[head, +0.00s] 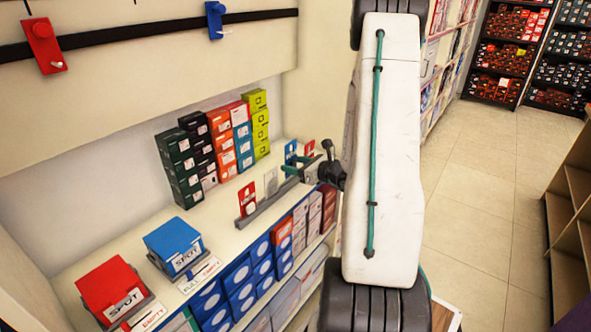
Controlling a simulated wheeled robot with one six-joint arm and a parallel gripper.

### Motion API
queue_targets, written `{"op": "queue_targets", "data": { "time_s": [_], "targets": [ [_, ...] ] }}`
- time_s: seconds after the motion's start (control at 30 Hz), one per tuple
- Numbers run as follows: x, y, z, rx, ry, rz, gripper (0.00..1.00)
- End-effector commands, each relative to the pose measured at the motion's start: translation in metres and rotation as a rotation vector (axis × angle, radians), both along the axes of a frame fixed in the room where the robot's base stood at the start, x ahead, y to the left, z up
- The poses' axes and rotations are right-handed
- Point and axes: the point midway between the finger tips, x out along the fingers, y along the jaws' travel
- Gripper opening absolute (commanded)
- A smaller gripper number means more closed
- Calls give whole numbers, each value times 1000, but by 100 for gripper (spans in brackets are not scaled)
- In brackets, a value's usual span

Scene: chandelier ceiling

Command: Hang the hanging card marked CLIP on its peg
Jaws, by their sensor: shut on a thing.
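My gripper (292,170), with teal fingers, is at the far end of a grey card rack (268,207) on the counter. It is shut on a card, but I cannot tell which one or read CLIP on any. A red-and-white card (247,203) and a pale card (270,181) stand in the rack. A blue card (290,152) and a red-topped card (310,149) show close behind the fingers. A red peg plate (43,45) and a blue peg plate (215,20), each with a pale peg, are on the black rail (130,32) above.
Stacked coloured boxes (215,145) stand at the back of the counter. A blue SPOT box (172,240) and a red SPOT box (112,285) sit at the front left. An overhanging cream panel (150,90) is above. The tiled floor (480,200) at right is open.

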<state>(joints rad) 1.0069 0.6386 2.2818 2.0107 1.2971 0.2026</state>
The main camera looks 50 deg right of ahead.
Motion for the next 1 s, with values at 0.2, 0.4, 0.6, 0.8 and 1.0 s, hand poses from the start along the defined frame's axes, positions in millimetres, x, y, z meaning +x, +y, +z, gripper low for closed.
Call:
{"op": "queue_targets", "data": {
  "time_s": [0.2,0.4,0.6,0.8,1.0],
  "targets": [
    [-14,-2,3,0,0,-3,41],
    [-38,-4,7,0,1,-4,41],
    [-62,-6,11,0,0,-3,41],
    [-85,-8,15,0,0,-4,41],
    [-99,-8,17,1,1,-1,41]
  ]
}}
